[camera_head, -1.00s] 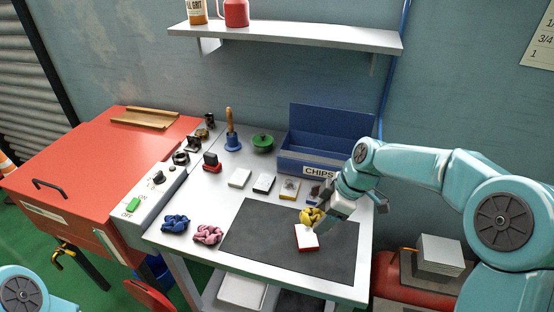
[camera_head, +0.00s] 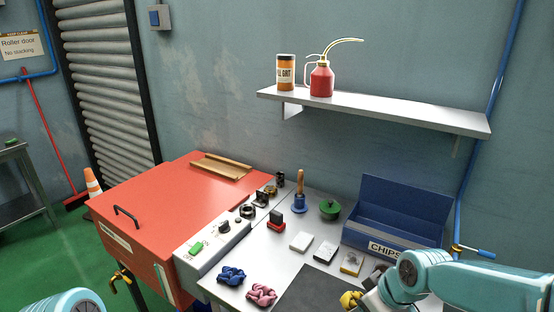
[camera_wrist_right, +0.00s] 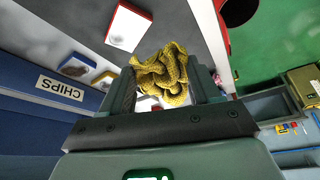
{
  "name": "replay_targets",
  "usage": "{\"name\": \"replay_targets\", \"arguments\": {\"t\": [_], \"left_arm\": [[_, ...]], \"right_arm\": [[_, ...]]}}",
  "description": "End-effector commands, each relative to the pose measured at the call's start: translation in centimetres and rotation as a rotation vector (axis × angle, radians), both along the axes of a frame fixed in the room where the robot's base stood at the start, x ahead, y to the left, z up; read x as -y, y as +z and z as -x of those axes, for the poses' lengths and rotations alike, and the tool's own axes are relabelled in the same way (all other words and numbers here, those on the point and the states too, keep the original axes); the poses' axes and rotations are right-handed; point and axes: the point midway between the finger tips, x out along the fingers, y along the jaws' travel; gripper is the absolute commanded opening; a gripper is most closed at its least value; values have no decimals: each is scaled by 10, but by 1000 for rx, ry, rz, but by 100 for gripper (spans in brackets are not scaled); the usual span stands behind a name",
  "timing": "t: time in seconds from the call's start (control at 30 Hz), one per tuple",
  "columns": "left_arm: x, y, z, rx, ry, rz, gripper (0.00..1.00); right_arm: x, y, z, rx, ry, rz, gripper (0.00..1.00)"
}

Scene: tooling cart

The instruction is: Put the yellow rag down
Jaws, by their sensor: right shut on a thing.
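The crumpled yellow rag (camera_head: 350,299) shows at the bottom edge of the head view, in front of the dark mat (camera_head: 308,290). My right gripper (camera_head: 366,300) is shut on it. In the right wrist view the yellow rag (camera_wrist_right: 160,73) sits between the two fingers of my right gripper (camera_wrist_right: 163,85). I cannot tell how high the rag is above the mat. My left gripper is not in view.
A white block with red edges (camera_wrist_right: 129,27) lies on the mat beyond the rag. A blue rag (camera_head: 231,276) and a pink rag (camera_head: 261,294) lie left of the mat. A blue CHIPS bin (camera_head: 405,207) stands behind, with several small blocks before it.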

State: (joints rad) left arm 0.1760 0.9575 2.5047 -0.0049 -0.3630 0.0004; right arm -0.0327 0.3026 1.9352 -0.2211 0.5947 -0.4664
Motion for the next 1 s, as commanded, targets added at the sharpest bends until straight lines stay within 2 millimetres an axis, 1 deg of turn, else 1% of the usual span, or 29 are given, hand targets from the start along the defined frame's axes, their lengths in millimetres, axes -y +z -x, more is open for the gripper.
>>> {"name": "replay_targets", "arguments": {"t": [0.1,0.3,0.5,0.57,0.67,0.7,0.77,0.8,0.83,1.0], "left_arm": [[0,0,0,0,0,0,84],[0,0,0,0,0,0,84],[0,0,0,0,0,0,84],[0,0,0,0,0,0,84],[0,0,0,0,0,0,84],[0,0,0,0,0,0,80],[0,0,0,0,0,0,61],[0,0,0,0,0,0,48],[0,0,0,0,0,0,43],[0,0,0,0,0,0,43]], "right_arm": [[3,-3,-2,3,-181,2,33],[5,-4,-9,2,-434,1,33],[5,-3,-11,0,-577,0,33],[6,-10,-6,-1,-596,5,33],[8,-31,11,-1,-609,11,33],[7,-38,17,-1,-607,9,33],[6,-46,23,-2,-606,2,33],[6,-49,26,-3,-605,1,33],[6,-49,27,-1,-604,-1,33],[5,-49,26,-1,-604,-2,33]]}}
